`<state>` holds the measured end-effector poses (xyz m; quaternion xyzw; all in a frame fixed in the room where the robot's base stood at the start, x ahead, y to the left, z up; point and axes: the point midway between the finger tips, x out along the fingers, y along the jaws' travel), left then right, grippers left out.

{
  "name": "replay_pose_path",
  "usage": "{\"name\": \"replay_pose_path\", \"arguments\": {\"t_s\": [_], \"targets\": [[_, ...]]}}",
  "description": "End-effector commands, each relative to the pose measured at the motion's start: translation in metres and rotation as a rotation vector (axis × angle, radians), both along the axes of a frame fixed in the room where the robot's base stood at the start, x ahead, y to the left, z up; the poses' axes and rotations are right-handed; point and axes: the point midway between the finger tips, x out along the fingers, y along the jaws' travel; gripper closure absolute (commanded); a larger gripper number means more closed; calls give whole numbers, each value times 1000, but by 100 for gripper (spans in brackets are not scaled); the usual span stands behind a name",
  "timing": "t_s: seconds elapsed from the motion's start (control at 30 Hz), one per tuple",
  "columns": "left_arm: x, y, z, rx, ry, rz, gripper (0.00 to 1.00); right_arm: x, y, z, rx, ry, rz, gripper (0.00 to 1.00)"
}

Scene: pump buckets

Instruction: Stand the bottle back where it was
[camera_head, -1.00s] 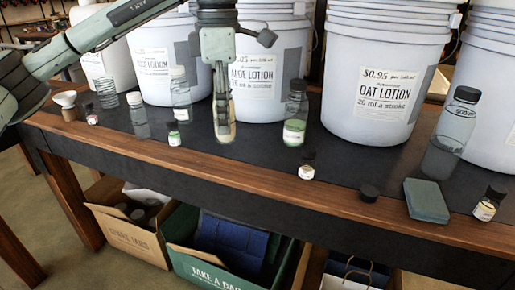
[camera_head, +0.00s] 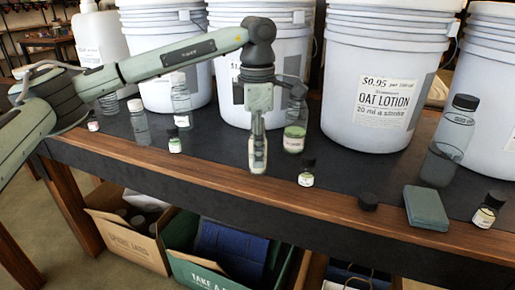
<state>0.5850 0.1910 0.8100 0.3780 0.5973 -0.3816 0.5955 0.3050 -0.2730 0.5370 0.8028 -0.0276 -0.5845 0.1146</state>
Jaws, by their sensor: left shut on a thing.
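My left gripper (camera_head: 258,150) is shut on a small bottle with pale, cream-coloured contents (camera_head: 258,160). The fingers hide most of it. It is upright, low over the dark tabletop in front of the middle bucket; I cannot tell whether its base touches the table. A clear bottle with green contents (camera_head: 295,138) stands just behind and to the right, partly covered by my wrist. A small dark-capped bottle (camera_head: 306,174) stands to the right, near the wooden front edge. My right gripper is not in view.
Large white buckets, one labelled oat lotion (camera_head: 375,75), line the back. Clear bottles (camera_head: 180,105) stand left; a large clear bottle (camera_head: 450,140) stands right.

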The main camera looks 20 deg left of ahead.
Motion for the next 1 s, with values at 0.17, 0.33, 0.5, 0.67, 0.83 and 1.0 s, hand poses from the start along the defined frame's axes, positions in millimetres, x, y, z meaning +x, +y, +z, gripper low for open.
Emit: {"name": "replay_pose_path", "arguments": {"t_s": [0.17, 0.33, 0.5, 0.67, 0.83, 1.0], "targets": [[0, 0, -1, 0, 0, 0, 100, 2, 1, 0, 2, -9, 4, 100], [0, 0, -3, 0, 0, 0, 100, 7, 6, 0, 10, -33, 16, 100], [0, 0, -3, 0, 1, -1, 51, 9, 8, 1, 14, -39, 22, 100], [0, 0, -3, 0, 1, 0, 45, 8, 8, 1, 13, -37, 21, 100], [0, 0, -2, 0, 1, 0, 45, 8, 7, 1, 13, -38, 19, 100], [0, 0, 4, 0, -1, 0, 45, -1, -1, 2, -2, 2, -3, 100]]}}
